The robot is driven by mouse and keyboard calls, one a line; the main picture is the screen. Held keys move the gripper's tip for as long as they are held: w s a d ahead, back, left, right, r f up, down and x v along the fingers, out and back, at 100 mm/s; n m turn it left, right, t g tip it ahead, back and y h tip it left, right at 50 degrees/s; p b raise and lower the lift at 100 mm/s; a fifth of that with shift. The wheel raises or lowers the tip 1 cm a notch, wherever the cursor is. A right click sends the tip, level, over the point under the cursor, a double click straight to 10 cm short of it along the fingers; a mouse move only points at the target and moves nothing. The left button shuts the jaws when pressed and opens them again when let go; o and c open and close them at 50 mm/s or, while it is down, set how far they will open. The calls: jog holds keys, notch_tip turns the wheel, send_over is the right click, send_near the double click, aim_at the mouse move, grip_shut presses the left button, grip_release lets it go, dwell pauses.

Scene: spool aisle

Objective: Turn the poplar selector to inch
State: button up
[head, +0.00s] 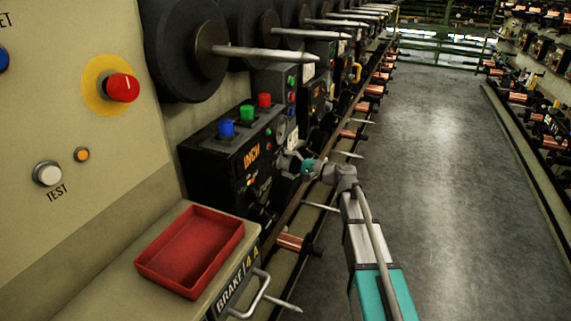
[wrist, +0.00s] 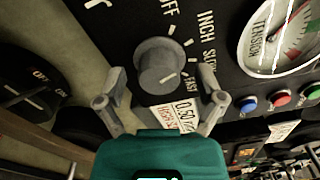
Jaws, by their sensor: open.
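A round grey selector knob (wrist: 156,62) sits on a black panel in the wrist view. Around it are white marks and the words OFF, INCH, SLOW and FAST. A pale line on the knob seems to point toward FAST. My gripper (wrist: 161,76) is open, with one finger on each side of the knob; I cannot tell whether they touch it. In the head view my gripper (head: 291,164) is at the front of a black control box (head: 205,163), where the knob is too small to make out. I cannot read a poplar label.
A tension gauge (wrist: 282,35) and coloured buttons (wrist: 278,98) are right of the knob. A dark OFF/ON switch (wrist: 35,82) is at left. A red tray (head: 190,250) and brake handle (head: 262,295) are nearer. The aisle floor (head: 435,180) is clear.

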jog(key=shift+d, duration=0.1)
jog(key=v, duration=1.1)
jog(key=shift+s+d, duration=0.15)
jog(key=shift+d, duration=0.25)
jog(key=s+f+n+g+h, duration=0.4)
jog(key=s+f+h, duration=0.4)
jog(key=s+f, duration=0.4)
jog(key=s+d+f+n+g+h, duration=0.2)
jog(key=s+d+f+n+h, duration=0.1)
jog(key=s+d+f+h, duration=0.55)
notch_tip(320, 180, up, 29)
jog(key=s+d+p, duration=0.1)
jog(key=d+p, duration=0.1)
jog(key=p, duration=2.4)
jog(key=shift+p, duration=0.4)
